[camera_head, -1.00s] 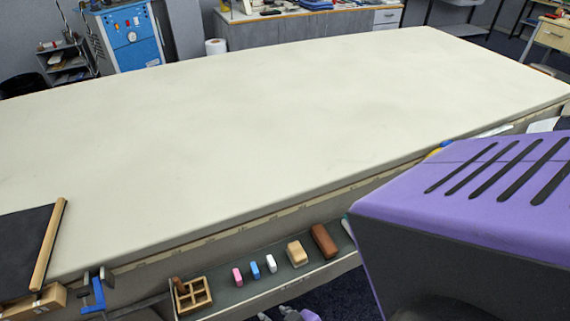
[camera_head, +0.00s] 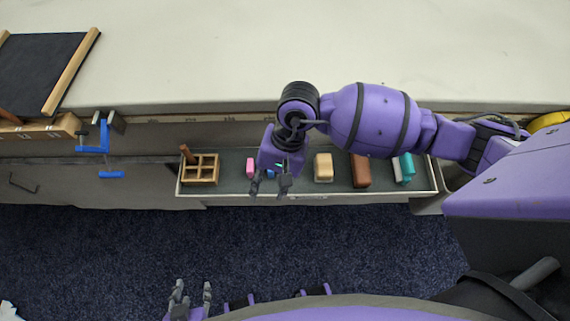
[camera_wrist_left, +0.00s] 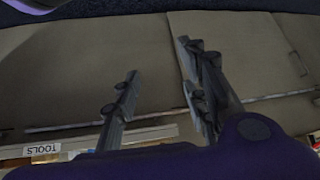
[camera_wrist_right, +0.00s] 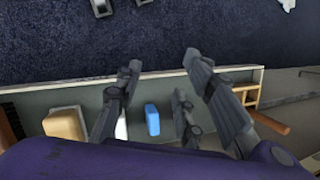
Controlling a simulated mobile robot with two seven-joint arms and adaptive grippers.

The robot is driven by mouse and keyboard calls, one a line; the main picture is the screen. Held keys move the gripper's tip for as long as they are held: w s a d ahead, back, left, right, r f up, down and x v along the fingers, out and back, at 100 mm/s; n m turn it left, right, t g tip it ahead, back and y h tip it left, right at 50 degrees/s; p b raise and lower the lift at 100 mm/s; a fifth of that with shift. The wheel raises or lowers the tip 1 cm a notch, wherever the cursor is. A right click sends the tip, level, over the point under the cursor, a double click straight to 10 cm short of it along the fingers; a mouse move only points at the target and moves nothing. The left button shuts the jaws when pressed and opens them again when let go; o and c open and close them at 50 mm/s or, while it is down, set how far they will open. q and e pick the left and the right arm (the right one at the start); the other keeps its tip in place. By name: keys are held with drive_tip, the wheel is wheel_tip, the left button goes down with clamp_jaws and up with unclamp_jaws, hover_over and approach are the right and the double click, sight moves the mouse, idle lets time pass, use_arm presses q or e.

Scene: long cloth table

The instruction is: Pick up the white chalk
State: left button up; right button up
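The white chalk (camera_wrist_right: 121,127) lies in the long tray under the table edge, between the blue piece (camera_wrist_right: 152,119) and the tan block (camera_wrist_right: 65,125). In the right wrist view a finger partly covers it; in the head view my right gripper hides it. My right gripper (camera_head: 270,191) is open and empty above the tray. In the right wrist view (camera_wrist_right: 162,62) the blue piece shows between its fingers. My left gripper (camera_head: 193,288) is open and empty, low over the floor; its fingers also show in the left wrist view (camera_wrist_left: 158,60).
The tray (camera_head: 228,194) also holds a wooden grid box (camera_head: 201,168), a pink piece (camera_head: 250,168), a brown block (camera_head: 361,171) and a teal item (camera_head: 406,167) beside a whitish one. The tabletop (camera_head: 200,60) overhangs behind. A blue clamp (camera_head: 104,137) hangs left.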

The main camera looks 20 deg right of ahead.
drive_tip(key=w+d+n+h, duration=0.1)
drive_tip(key=w+d, duration=0.1)
drive_tip(key=w+d+t+h, duration=0.1)
drive_tip(key=w+d, duration=0.1)
drive_tip(key=w+d+n+t+h, duration=0.1)
drive_tip(key=w+d, duration=0.1)
drive_tip(key=d, duration=0.1)
drive_tip(key=shift+w+f+n+h, duration=0.1)
drive_tip(key=shift+w+n+h, duration=0.1)
drive_tip(key=shift+n+h, duration=0.1)
drive_tip(key=f, duration=0.6)
drive_tip(key=shift+w+d+f, duration=0.1)
drive_tip(key=shift+w+d, duration=0.1)
drive_tip(key=shift+d, duration=0.05)
drive_tip(key=shift+f, duration=0.5)
clamp_jaws()
